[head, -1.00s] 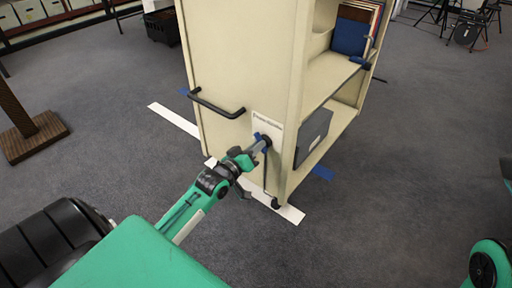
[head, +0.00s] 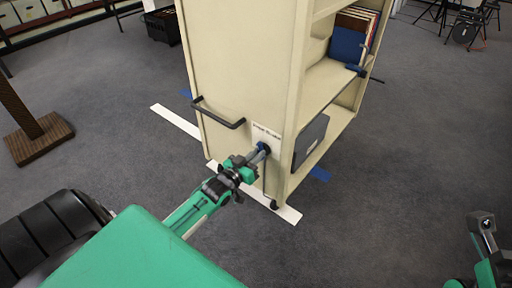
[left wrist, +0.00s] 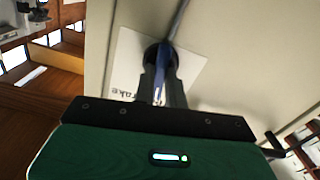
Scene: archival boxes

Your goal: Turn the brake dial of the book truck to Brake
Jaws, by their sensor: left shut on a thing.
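The cream book truck (head: 222,75) stands in front of me. Its brake dial (head: 264,148) sits on a white label plate (head: 267,133) low on the end panel, near the right edge. In the left wrist view the dial's blue grip (left wrist: 160,82) lies between my dark fingers, in front of a round dark hub. Part of the word "Brake" shows on the plate (left wrist: 189,78); the rest is hidden. My left gripper (head: 259,153) is shut on the dial grip. A grey end part of my right arm (head: 483,222) shows at the lower right, its jaws unclear.
A black push handle (head: 218,113) juts from the end panel, left of the dial.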

